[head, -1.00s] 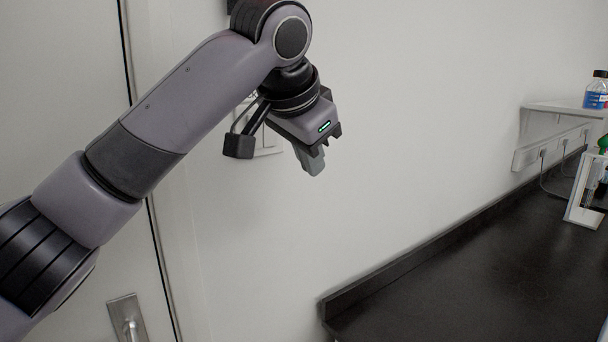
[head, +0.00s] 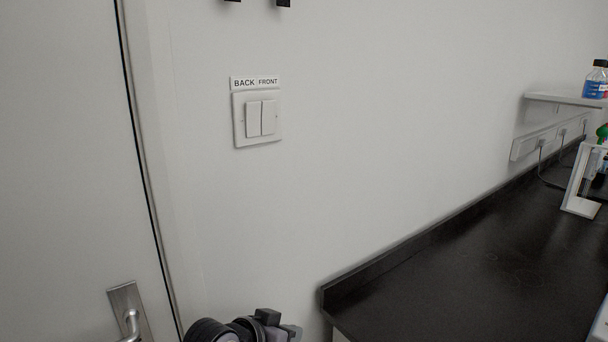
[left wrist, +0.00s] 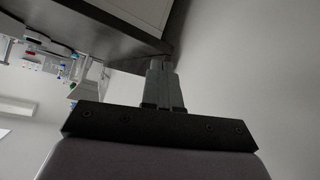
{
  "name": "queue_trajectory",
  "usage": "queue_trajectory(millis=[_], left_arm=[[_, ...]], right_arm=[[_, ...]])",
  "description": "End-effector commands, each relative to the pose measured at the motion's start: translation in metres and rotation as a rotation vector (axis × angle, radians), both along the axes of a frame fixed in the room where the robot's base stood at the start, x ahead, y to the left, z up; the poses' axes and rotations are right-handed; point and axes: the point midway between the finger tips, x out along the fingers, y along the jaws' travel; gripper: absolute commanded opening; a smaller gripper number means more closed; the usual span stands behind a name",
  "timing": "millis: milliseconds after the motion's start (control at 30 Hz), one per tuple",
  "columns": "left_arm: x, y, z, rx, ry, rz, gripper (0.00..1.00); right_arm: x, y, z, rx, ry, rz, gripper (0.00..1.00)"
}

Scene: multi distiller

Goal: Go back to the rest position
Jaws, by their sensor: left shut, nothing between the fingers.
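My left gripper (head: 291,331) shows at the bottom edge of the head view, low beside the near left corner of the dark counter. Most of its arm is below the frame. In the left wrist view its fingers (left wrist: 161,84) are together, with nothing between them. The left wrist view is tilted, with the counter (left wrist: 110,32) overhead. My right gripper is in neither view.
A double light switch (head: 260,118) labelled BACK and FRONT is on the white wall. A door with a metal handle (head: 128,312) is at left. The black counter (head: 470,270) is mostly clear. A white stand (head: 580,185) and a shelf with a bottle (head: 595,82) are at right.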

Motion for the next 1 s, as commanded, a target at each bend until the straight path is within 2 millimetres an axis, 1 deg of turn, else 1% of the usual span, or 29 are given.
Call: queue_trajectory(millis=[33, 200, 300, 367, 467, 500, 567, 600, 700, 800, 900, 1000], left_arm=[[-0.011, 0.009, -0.02, -0.011, 0.009, 0.028, 0.0], [-0.046, 0.039, -0.071, -0.029, 0.003, 0.123, 0.0], [-0.071, 0.059, -0.097, -0.025, -0.001, 0.178, 0.0], [-0.087, 0.071, -0.111, -0.018, -0.006, 0.208, 0.0], [-0.117, 0.093, -0.132, 0.003, -0.014, 0.256, 0.0], [-0.13, 0.101, -0.14, 0.013, -0.018, 0.273, 0.0], [-0.149, 0.114, -0.15, 0.032, -0.024, 0.298, 0.0], [-0.162, 0.123, -0.156, 0.047, -0.027, 0.311, 0.0], [-0.194, 0.142, -0.166, 0.085, -0.041, 0.34, 0.0], [-0.22, 0.158, -0.172, 0.12, -0.053, 0.355, 0.0], [-0.239, 0.168, -0.174, 0.147, -0.062, 0.364, 0.0], [-0.248, 0.174, -0.174, 0.161, -0.068, 0.367, 0.0]], right_arm=[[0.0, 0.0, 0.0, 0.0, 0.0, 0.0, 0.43], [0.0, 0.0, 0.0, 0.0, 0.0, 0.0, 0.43], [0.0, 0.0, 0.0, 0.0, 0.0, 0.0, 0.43], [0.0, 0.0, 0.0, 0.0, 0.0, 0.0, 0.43], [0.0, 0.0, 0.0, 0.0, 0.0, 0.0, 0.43], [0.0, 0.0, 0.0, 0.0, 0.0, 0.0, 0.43], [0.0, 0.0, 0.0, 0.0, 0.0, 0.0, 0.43], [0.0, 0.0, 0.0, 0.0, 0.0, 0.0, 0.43], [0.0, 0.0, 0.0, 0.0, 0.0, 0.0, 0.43], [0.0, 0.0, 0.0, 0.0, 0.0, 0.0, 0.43], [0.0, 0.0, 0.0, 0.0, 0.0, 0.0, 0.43], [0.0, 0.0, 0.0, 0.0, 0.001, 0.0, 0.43]])
